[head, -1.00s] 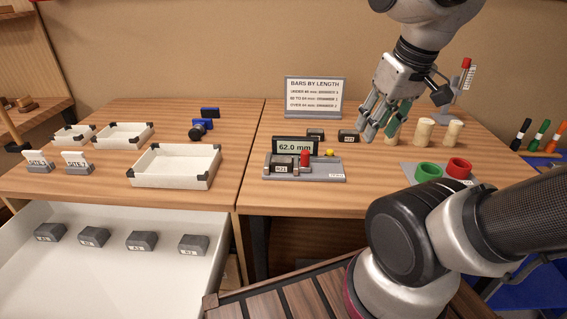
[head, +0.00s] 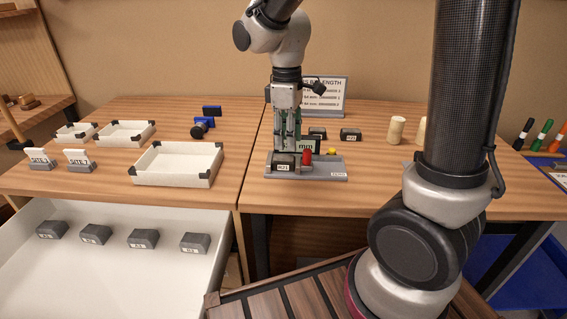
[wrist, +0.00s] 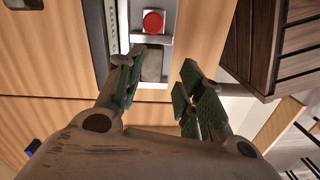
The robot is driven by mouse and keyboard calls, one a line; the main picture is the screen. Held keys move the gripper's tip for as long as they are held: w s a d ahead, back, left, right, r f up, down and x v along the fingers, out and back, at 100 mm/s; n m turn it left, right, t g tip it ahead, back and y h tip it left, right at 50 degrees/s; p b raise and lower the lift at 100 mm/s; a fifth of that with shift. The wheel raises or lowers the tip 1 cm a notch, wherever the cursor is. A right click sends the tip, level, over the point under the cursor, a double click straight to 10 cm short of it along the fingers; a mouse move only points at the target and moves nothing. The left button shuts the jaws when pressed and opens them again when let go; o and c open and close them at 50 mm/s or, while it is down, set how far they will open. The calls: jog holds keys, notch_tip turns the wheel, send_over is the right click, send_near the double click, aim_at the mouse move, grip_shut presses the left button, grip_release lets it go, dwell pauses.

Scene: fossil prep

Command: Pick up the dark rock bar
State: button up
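A dark rock bar (head: 284,162) with a small white label lies in the grey measuring fixture (head: 325,173), left of a red button (head: 307,157). My gripper (head: 288,148) points down just above the bar, its fingers open. In the wrist view, the bar (wrist: 153,66) shows between the two open green-padded fingers (wrist: 158,78), beside the red button (wrist: 153,21). I see no contact between fingers and bar. The gripper partly hides the fixture's display, where "mm" still shows.
Two more labelled dark bars (head: 317,133) (head: 350,135) lie behind the fixture. A sign (head: 330,98) stands at the back, partly hidden. White trays (head: 176,181) are on the left, and an open drawer (head: 110,285) holds several dark bars. Pale cylinders (head: 396,130) stand on the right.

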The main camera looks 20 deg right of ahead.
aim_at(283, 157)
jog(key=shift+w+a+r+n+t, duration=0.1)
jog(key=shift+w+r+n+t, duration=0.2)
jog(key=shift+w+r+n, duration=0.25)
jog(key=shift+f+n, duration=0.1)
jog(key=shift+n, duration=0.35)
jog(key=shift+f, duration=0.2)
jog(key=shift+n, duration=0.3)
jog(key=f, duration=0.7)
jog(key=shift+w+a+f, duration=0.15)
jog(key=shift+a+f, duration=0.05)
jog(key=shift+a, duration=0.05)
jog(key=shift+c, duration=0.3)
grip_shut()
